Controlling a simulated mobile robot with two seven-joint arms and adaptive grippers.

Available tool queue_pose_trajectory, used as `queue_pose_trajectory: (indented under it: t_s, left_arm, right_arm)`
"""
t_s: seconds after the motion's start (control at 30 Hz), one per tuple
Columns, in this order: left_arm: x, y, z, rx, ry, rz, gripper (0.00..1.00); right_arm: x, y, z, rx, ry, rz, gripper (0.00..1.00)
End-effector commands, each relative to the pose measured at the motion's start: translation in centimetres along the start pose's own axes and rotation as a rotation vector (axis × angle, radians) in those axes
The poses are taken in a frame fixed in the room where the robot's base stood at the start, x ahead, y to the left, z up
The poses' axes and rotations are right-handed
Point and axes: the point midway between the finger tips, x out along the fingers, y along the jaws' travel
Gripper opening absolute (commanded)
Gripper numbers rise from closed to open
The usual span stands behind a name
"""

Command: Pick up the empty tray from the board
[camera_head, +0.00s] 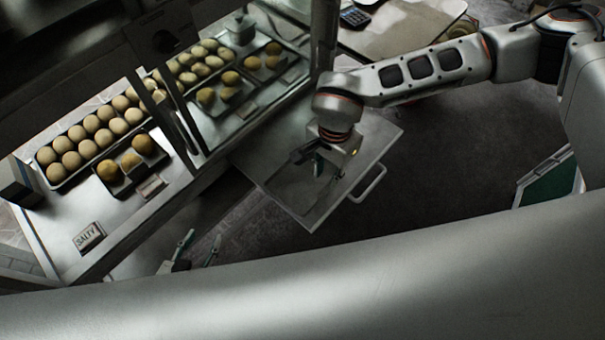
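A flat grey metal board (379,135) with a bar handle (370,186) sticks out beside the counter. A thin, darker, empty rectangle that looks like the tray (296,196) lies on it; its edges are hard to make out. My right gripper (325,168) hangs over the board, at the tray's upper right part. Its fingers are small and dark, so I cannot tell whether it is open or touches the tray. My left gripper (198,252) is low, left of the board, with its two fingers apart and nothing between them.
The glass-fronted counter at the left holds trays of pale buns (90,140) and yellow buns (130,160), with a "SALTY" sign (89,237). A pale table (400,25) with a calculator (355,17) is at the top. Dark floor (440,160) is clear right of the board. A green-panelled object (550,185) stands at the right.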

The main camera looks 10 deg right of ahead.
Motion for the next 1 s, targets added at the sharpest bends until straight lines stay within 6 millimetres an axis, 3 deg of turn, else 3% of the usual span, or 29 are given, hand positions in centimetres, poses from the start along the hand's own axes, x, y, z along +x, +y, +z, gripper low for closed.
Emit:
queue_pose_trajectory:
  t_s: [0.37,0.7,0.93,0.97,1.0]
  left_arm:
    - [0.1,0.2,0.5,0.002,-0.005,0.002,0.40]
    - [0.2,0.2,0.8,0.006,-0.005,0.002,0.40]
    - [0.3,0.1,0.5,0.008,-0.002,-0.001,0.40]
    - [0.3,0.0,0.5,0.008,-0.002,-0.002,0.40]
    - [0.3,0.0,0.5,0.008,-0.001,-0.002,0.40]
  right_arm:
    - [3.2,0.0,-0.3,-0.001,0.009,0.002,0.25]
    - [7.6,0.0,0.1,-0.001,0.007,0.003,0.25]
    - [7.7,-0.1,0.0,-0.002,0.008,0.000,0.25]
    - [7.7,-0.1,0.0,-0.002,0.008,0.000,0.22]
    - [7.7,-0.1,0.0,-0.001,0.008,0.000,0.12]
